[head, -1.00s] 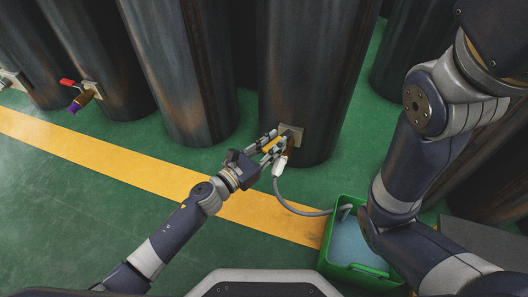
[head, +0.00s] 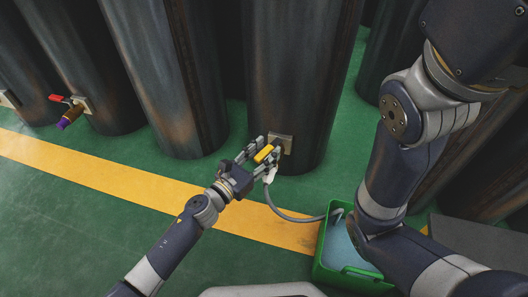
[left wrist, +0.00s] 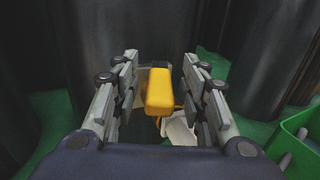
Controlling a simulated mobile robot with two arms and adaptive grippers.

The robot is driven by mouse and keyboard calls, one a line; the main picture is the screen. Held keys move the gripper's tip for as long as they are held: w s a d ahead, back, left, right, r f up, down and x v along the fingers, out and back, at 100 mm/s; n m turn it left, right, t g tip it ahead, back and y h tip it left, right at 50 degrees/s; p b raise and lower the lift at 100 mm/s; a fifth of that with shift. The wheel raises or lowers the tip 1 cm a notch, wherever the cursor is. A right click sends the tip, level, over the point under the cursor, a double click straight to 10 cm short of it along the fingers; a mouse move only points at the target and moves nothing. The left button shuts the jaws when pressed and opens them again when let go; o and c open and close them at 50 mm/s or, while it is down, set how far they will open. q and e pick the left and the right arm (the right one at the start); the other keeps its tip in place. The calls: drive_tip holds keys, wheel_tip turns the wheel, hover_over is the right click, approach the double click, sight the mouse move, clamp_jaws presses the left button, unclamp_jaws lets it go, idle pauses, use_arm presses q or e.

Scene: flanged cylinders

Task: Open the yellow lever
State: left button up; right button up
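The yellow lever (head: 266,153) sits on a valve low on the front of a dark cylinder (head: 292,80). In the left wrist view, the lever (left wrist: 158,90) stands between the fingers of my left gripper (left wrist: 160,85), with a visible gap on each side. In the head view, my left gripper (head: 258,153) reaches to the valve from the lower left, its fingers apart around the lever. A white nozzle (left wrist: 178,130) hangs below the lever. The valve body is mostly hidden behind the lever and fingers. My right gripper is outside both views.
A grey hose (head: 290,217) runs from the nozzle to a green bin (head: 319,268) holding bluish contents. Another valve with a red lever (head: 59,98) is on a cylinder at the left. Other cylinders stand behind. The green floor with its yellow stripe (head: 110,174) is clear at the left.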

use_arm(q)
drive_tip(key=v, duration=1.2)
